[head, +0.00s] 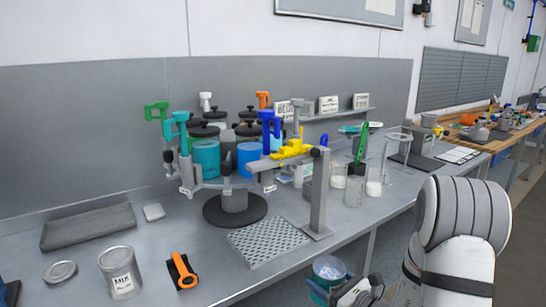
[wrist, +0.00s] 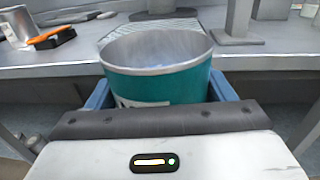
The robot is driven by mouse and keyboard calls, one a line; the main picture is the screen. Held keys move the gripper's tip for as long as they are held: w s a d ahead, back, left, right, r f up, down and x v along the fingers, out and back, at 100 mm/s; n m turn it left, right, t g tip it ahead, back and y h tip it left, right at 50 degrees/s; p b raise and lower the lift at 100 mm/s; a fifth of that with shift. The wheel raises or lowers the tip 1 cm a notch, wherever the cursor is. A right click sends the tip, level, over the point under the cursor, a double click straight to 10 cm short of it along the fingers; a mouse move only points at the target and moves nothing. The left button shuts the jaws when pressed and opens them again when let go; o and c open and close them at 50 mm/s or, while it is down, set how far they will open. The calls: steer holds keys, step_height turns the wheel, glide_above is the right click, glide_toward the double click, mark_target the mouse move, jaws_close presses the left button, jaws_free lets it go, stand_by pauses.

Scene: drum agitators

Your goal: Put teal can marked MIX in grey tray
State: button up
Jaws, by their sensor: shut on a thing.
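The teal can (head: 330,268) is held by my gripper (head: 346,292) just off the front edge of the bench. In the wrist view the teal can (wrist: 158,75) is upright, open at the top, with part of a pale label low on its side; the label's text cannot be read. My gripper's blue-grey fingers (wrist: 160,98) are shut around it, one on each side. The grey tray (head: 88,229), long and shallow, lies flat at the back left of the bench, well to the left of my gripper. It looks empty.
A carousel (head: 235,205) with coloured cans and clamps stands mid-bench, beside a perforated plate (head: 267,241) and post. A silver can marked MIX (head: 120,272), a lid (head: 60,271) and an orange-handled tool (head: 183,270) lie front left. Glass beakers (head: 375,185) stand right.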

step_height(320, 180, down, 10)
steer(key=w+m+t+h+p, duration=0.2)
steer(key=h, duration=0.1)
steer(key=shift+d+f, duration=0.25)
steer(key=shift+d, duration=0.1)
